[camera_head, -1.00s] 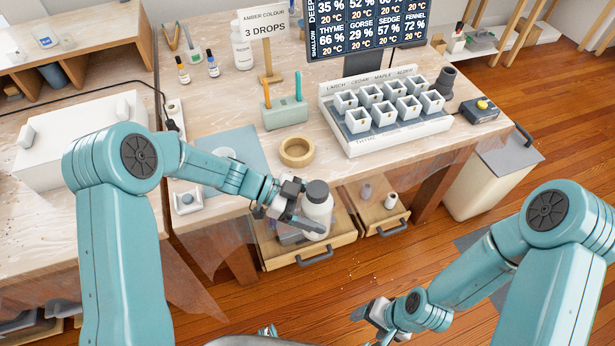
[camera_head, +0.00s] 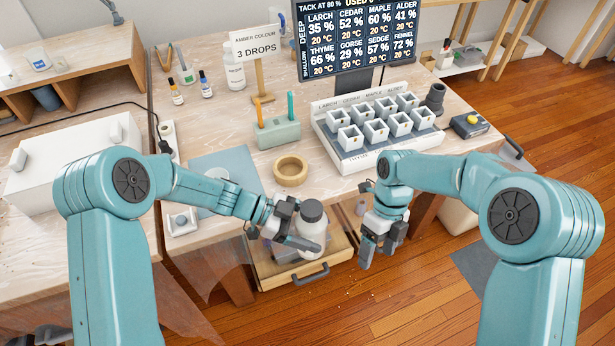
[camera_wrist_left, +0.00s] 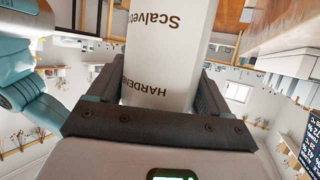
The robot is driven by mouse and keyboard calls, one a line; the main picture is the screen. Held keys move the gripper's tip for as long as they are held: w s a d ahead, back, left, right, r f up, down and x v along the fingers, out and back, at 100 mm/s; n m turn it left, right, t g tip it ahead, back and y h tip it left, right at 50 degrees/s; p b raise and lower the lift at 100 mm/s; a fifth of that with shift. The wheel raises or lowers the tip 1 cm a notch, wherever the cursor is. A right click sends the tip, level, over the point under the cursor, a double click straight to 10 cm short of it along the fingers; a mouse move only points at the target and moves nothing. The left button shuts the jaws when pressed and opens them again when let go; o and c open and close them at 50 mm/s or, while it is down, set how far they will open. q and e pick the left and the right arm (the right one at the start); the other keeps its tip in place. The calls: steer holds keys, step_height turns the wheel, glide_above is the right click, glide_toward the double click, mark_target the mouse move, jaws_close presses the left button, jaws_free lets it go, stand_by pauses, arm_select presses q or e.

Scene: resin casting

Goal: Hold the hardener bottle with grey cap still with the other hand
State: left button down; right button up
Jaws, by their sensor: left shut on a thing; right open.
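The hardener bottle (camera_head: 312,226) is white with a dark grey cap (camera_head: 312,211). It stands upright in the air above the open drawer in the head view. My left gripper (camera_head: 296,232) is shut on it from the left. In the left wrist view the bottle (camera_wrist_left: 170,50) fills the space between the fingers, and its label letters appear upside down. My right gripper (camera_head: 376,247) is open and empty, pointing down to the right of the bottle, with a gap between them.
The open drawer (camera_head: 305,277) lies under the bottle. A wooden ring-shaped bowl (camera_head: 291,171) sits near the bench's front edge. A white tray of small pots (camera_head: 345,161) stands behind my right arm. A blue mat (camera_head: 226,164) lies on the left of the bench.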

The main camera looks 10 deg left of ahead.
steer(key=w+a+r+t, duration=0.1)
steer(key=w+a+r, duration=0.1)
steer(key=a+r, duration=0.3)
steer(key=w+a+r+t, duration=0.1)
steer(key=w+a+r, duration=0.15)
steer(key=r, duration=0.45)
step_height(320, 180, up, 7)
steer(key=n+t, duration=0.2)
steer(key=t, duration=0.1)
glide_above(307, 208)
steer(key=d, duration=0.1)
steer(key=shift+w, duration=0.3)
steer(key=shift+s+a, duration=0.2)
steer(key=shift+a, duration=0.15)
steer(key=shift+s+a+f, duration=0.1)
steer(key=shift+f, duration=0.15)
step_height(307, 208, down, 7)
steer(key=shift+f, duration=0.2)
steer(key=shift+c, duration=0.3)
